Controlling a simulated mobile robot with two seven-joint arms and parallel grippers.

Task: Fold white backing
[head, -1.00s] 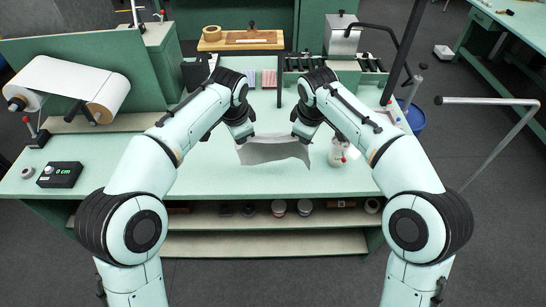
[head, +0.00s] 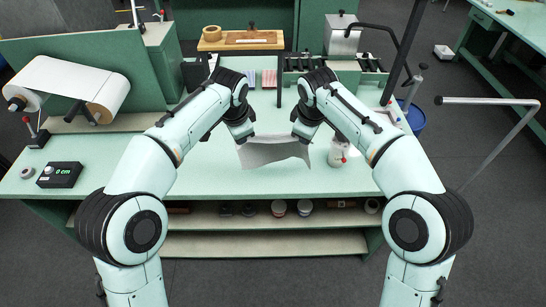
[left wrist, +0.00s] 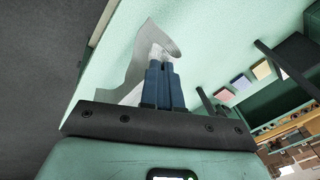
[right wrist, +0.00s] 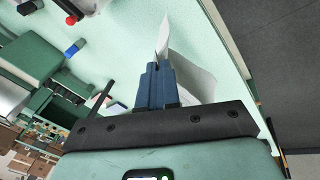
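The white backing (head: 272,152) is a sheet held up between my two grippers over the green bench, its lower edge curved and hanging. My left gripper (head: 246,140) is at its left upper corner; in the left wrist view the blue fingers (left wrist: 160,66) are closed together on the sheet (left wrist: 147,47). My right gripper (head: 299,139) is at its right upper corner; in the right wrist view the blue fingers (right wrist: 156,68) are closed on the sheet (right wrist: 190,80). Whether the sheet's lower edge touches the bench is hard to tell.
A white bottle with a red tip (head: 338,153) stands right of the sheet. A paper roll (head: 68,86) and a black display box (head: 60,174) are at the left. A wooden board (head: 245,40) lies at the back. The bench front (head: 270,183) is clear.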

